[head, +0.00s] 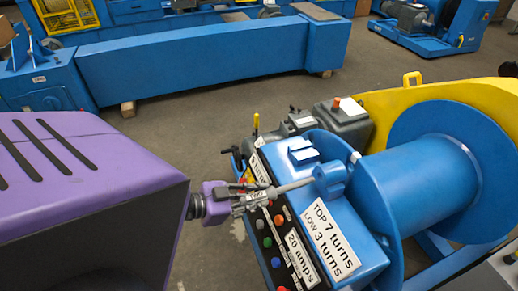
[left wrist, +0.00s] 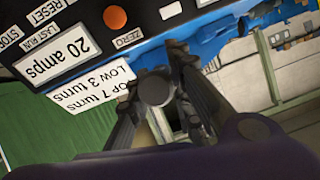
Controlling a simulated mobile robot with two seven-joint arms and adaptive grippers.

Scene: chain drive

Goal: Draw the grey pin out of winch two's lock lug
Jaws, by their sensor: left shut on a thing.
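The winch with the blue drum (head: 425,185) and yellow frame stands at the right in the head view. Its blue lock lug (head: 330,181) rises beside the drum, above the label panel. The grey pin (head: 295,186) runs from my left gripper (head: 267,195) to the lug; its far tip meets the lug, and I cannot tell how deep it sits. My left gripper is shut on the pin's near end. In the left wrist view the pin's round grey end (left wrist: 155,88) shows between the fingers (left wrist: 158,100). My right gripper is not in view.
The control panel (head: 275,240) with coloured buttons lies just below the gripper, with white labels (head: 330,240) beside it. A grey box (head: 343,121) stands behind the lug. A long blue machine bed (head: 210,62) crosses the back, with open floor between.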

